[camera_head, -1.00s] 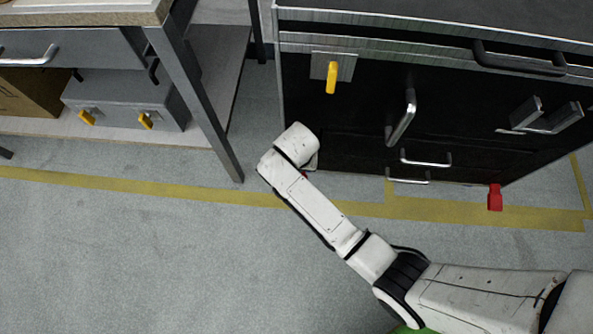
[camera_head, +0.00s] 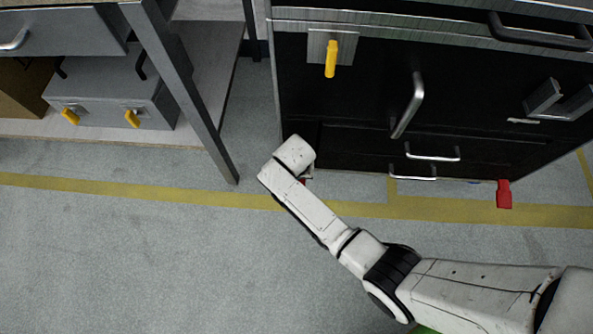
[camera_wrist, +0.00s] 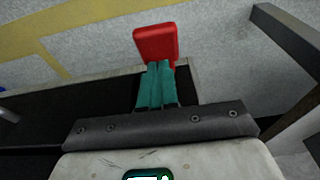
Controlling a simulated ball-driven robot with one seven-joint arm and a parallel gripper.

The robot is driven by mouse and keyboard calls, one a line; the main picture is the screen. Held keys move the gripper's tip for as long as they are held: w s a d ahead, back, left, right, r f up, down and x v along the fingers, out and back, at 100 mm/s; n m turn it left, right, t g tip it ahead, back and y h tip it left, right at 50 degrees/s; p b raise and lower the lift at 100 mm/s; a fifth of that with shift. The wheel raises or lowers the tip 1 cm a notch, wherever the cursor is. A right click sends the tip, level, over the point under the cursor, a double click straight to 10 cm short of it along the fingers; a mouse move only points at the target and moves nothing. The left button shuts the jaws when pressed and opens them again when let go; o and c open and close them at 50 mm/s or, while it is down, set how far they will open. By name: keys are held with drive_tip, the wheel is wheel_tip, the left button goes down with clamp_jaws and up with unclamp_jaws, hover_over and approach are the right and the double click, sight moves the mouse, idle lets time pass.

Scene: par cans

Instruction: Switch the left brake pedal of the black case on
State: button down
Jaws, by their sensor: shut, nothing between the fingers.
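The black case (camera_head: 345,110) is a large dark cabinet at the upper right of the head view. A red brake pedal (camera_wrist: 156,43) stands out in the wrist view, just past my fingertips. In the head view only a sliver of red shows beside my wrist at the case's lower left; my arm hides the rest. Another red brake pedal (camera_head: 504,194) hangs at the lower right of the case. My gripper (camera_wrist: 160,66) has teal fingers, shut and empty. Their tips overlap the near edge of the red pedal in the wrist view; I cannot tell whether they touch.
The case front carries a yellow lever (camera_head: 330,59), a long metal handle (camera_head: 408,106) and smaller bar handles (camera_head: 432,154). A workbench leg (camera_head: 190,100) and a grey box (camera_head: 115,100) with yellow latches stand at left. The floor in front is clear, crossed by yellow tape (camera_head: 130,192).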

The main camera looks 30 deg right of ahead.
drive_tip(key=shift+s+a+f+b, duration=0.15)
drive_tip(key=shift+f+b, duration=0.1)
drive_tip(key=shift+f, duration=0.4)
drive_tip(key=shift+s+a+f+b, duration=0.1)
drive_tip(key=shift+f+b, duration=0.15)
drive_tip(key=shift+f, duration=0.4)
drive_tip(key=shift+s+f, duration=0.2)
drive_tip(key=shift+f, duration=0.05)
drive_tip(key=shift+t+h, duration=0.3)
drive_tip(key=shift+s+a+f+t, duration=0.2)
drive_tip(key=shift+s+f+t, duration=0.1)
drive_tip(key=shift+f, duration=0.15)
drive_tip(key=shift+s+a+f+b, duration=0.15)
drive_tip(key=shift+f+b, duration=0.15)
drive_tip(key=shift+f, duration=0.3)
drive_tip(key=shift+s+a+f+b, duration=0.1)
drive_tip(key=shift+f+b, duration=0.15)
drive_tip(key=shift+f, duration=0.3)
drive_tip(key=shift+s+a+f+b, duration=0.15)
drive_tip(key=shift+f+b, duration=0.15)
drive_tip(key=shift+f, duration=0.3)
drive_tip(key=shift+r, duration=0.1)
